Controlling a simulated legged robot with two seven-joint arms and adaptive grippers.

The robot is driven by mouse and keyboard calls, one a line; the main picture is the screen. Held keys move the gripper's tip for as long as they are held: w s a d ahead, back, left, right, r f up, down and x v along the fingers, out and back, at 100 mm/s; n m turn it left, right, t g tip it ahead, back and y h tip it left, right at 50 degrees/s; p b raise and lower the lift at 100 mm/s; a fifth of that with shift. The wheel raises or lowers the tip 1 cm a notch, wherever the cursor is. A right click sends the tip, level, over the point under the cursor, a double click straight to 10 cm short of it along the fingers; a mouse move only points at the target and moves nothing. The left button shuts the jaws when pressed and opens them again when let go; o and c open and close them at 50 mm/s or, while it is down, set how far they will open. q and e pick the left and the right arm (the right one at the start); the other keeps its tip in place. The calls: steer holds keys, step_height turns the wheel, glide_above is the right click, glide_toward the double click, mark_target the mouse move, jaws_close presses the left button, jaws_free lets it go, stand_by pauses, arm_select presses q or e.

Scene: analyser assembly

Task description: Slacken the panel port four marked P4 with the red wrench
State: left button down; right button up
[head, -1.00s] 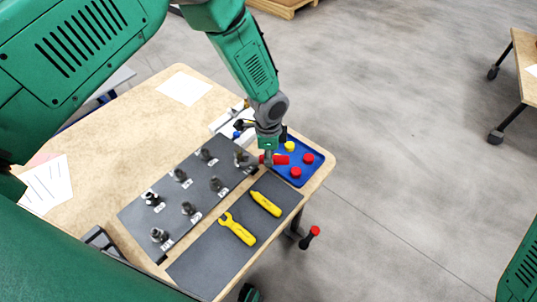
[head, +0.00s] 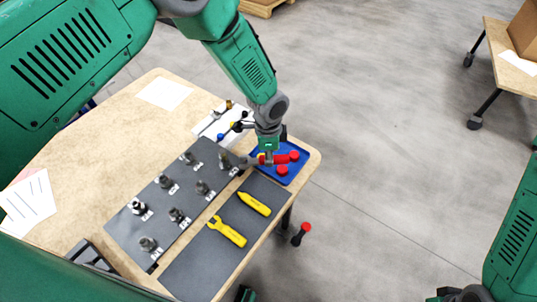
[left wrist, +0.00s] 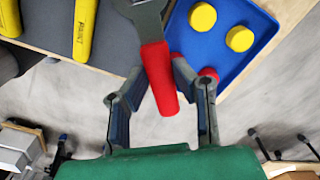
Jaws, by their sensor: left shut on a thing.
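My left gripper (head: 268,157) is shut on the red wrench (head: 281,159), whose grey head points left toward the panel. In the left wrist view the wrench's red handle (left wrist: 160,78) lies between the fingers, and its open end is cut off by the top edge. The dark grey port panel (head: 190,208) carries several metal ports with small white labels, too small to read, so I cannot tell which is P4. The wrench head is close to the panel's far right port (head: 225,160); contact is unclear.
A blue tray (head: 290,178) with red and yellow caps lies beneath the gripper. A yellow wrench (head: 228,232) and another yellow tool (head: 254,203) lie on a grey mat (head: 205,262) in front of the panel. A white holder (head: 207,124) stands behind.

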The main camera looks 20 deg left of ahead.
arm_select(q)
step_height(320, 180, up, 9)
steer(key=d, duration=0.2)
steer(key=shift+s+d, duration=0.3)
steer(key=shift+s, duration=0.15)
